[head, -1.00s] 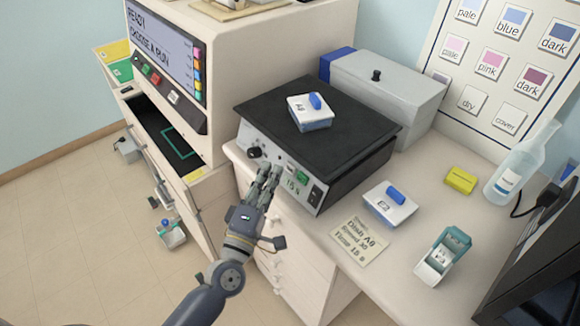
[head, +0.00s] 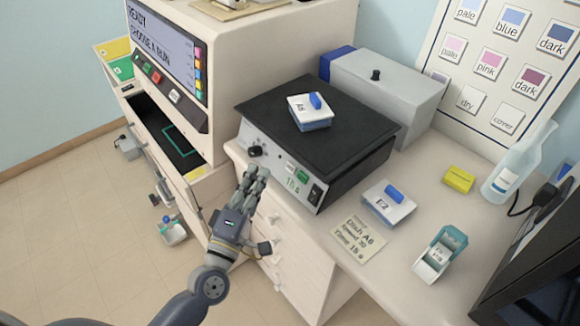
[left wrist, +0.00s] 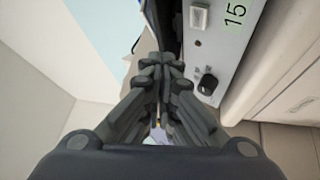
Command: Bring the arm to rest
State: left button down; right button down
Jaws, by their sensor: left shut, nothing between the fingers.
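My left gripper (head: 256,177) is shut and empty. In the head view it is in front of the bench, just below the control panel of the black-topped shaker (head: 285,168). It is apart from the panel. In the left wrist view the gripper's fingers (left wrist: 160,65) meet, with the shaker's panel (left wrist: 222,50) at the upper right, showing a knob, a switch and a green display. My right gripper is not in view.
A machine with a screen (head: 160,50) and open drawer (head: 165,135) is left.

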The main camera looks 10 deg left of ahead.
pick_arm(q)
jog(key=s+d+f+m+g+h, duration=0.4)
jog(key=s+d+f+m+g, duration=0.45)
jog(key=m, duration=0.45)
jog(key=s+a+f+m+g+y, duration=0.2)
jog(key=s+a+f+g+y, duration=0.2)
jog(key=s+a, duration=0.25)
jog(key=s+a+f+m+g+y, duration=0.2)
jog(key=s+a+f+g+y, duration=0.15)
jog(key=s+a+g, duration=0.35)
notch_tip(320, 180, down, 26)
jog(key=s+d+t, duration=0.1)
jog(key=s, duration=0.1)
jog(key=s+a+f+g, duration=0.1)
jog(key=s+a+f, duration=0.1)
jog(key=s+f, duration=1.5)
jog(key=shift+s+a+m, duration=0.3)
jog(key=shift+a, duration=0.05)
